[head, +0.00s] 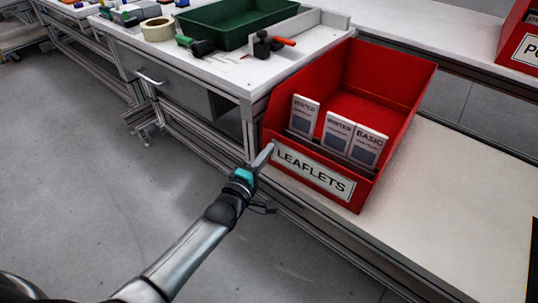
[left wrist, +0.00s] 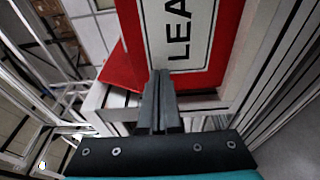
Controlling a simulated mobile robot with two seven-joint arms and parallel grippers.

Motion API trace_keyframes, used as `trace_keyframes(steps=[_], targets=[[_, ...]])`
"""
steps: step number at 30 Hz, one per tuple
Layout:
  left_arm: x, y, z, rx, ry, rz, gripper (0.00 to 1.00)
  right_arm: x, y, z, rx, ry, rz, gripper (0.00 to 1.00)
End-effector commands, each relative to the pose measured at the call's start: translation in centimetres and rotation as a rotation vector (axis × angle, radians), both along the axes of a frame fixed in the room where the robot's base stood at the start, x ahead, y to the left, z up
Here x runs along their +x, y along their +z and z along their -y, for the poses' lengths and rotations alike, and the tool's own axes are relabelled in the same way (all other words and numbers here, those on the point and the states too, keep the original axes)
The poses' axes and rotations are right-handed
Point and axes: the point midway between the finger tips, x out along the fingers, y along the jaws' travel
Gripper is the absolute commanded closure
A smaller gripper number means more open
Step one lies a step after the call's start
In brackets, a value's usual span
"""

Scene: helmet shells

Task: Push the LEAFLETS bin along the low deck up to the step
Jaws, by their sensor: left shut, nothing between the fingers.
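The red LEAFLETS bin (head: 395,95) stands on the low white deck (head: 465,190), close to the higher workbench on its left. Its labelled front faces me, and several leaflet packs (head: 338,130) stand inside behind the front wall. My left gripper (head: 264,155) is shut and empty, its fingertips at the left end of the bin's label. In the left wrist view the shut fingers (left wrist: 160,100) point at the red front and the white label (left wrist: 180,35). I cannot tell whether they touch it. My right gripper is not in view.
The higher white workbench (head: 225,72) carries a green tray (head: 235,22), a tape roll (head: 158,29) and hand tools. Another red bin (head: 520,45) stands at the top right. Grey floor lies left.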

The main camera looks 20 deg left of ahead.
Motion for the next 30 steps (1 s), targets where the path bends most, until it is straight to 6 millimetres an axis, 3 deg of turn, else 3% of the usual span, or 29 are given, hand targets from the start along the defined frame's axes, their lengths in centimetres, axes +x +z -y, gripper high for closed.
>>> trace_keyframes(steps=[15,22,30], targets=[[0.5,0.1,0.6,0.001,0.000,0.000,1.00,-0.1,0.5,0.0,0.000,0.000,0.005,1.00],[1.9,0.1,2.5,-0.001,-0.001,0.001,1.00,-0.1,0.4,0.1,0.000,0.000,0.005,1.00],[1.9,0.1,2.6,0.001,-0.001,0.001,1.00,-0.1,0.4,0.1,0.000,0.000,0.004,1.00]])
